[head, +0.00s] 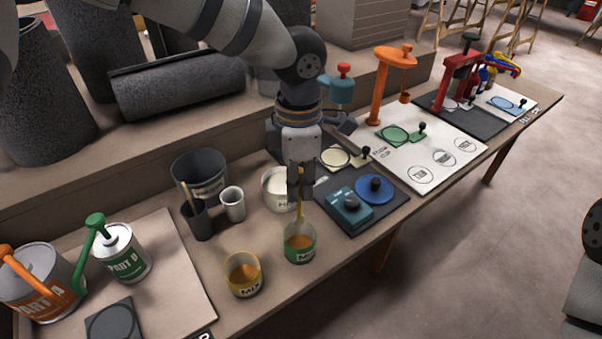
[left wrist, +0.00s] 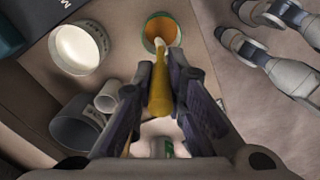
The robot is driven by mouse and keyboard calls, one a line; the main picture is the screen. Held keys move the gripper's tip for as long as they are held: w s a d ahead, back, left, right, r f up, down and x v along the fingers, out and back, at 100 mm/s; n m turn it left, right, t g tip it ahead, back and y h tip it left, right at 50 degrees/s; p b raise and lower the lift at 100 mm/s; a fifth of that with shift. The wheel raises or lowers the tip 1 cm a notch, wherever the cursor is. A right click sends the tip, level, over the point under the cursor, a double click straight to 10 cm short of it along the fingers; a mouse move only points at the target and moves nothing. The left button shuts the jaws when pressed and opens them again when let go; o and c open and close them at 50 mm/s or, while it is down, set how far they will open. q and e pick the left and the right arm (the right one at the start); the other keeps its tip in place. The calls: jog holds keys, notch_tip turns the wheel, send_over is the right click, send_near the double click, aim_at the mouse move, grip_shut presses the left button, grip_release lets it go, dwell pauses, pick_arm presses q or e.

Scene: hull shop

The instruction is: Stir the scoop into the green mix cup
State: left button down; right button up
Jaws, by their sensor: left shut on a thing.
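The green mix cup (head: 300,243) stands on the bench near its front edge, with orange-brown mix inside. It also shows in the left wrist view (left wrist: 160,32). My left gripper (head: 300,192) is above the cup, shut on a yellow-orange stirring stick (head: 301,212). The stick (left wrist: 159,82) points down from the fingers, its lower end inside the cup's mouth. No separate scoop of powder can be made out in the cup. My right gripper is not in view.
A yellow mix cup (head: 242,275) stands to the left, close by. A white tub of pale powder (head: 277,188) is just behind. A grey cup with a stick (head: 197,219), a white cup (head: 232,204) and a blue-topped scale (head: 345,208) are near. The bench's front edge is close.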

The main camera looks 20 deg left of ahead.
aim_at(300, 216)
pick_arm(q)
notch_tip(300, 216, down, 2)
jog(key=shift+f+b, duration=0.2)
jog(key=shift+b, duration=0.15)
jog(key=shift+f+b, duration=0.55)
jog(key=shift+f, duration=2.9)
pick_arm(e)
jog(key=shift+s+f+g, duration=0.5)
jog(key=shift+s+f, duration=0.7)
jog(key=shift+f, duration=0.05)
pick_arm(q)
jog(key=shift+d, duration=0.1)
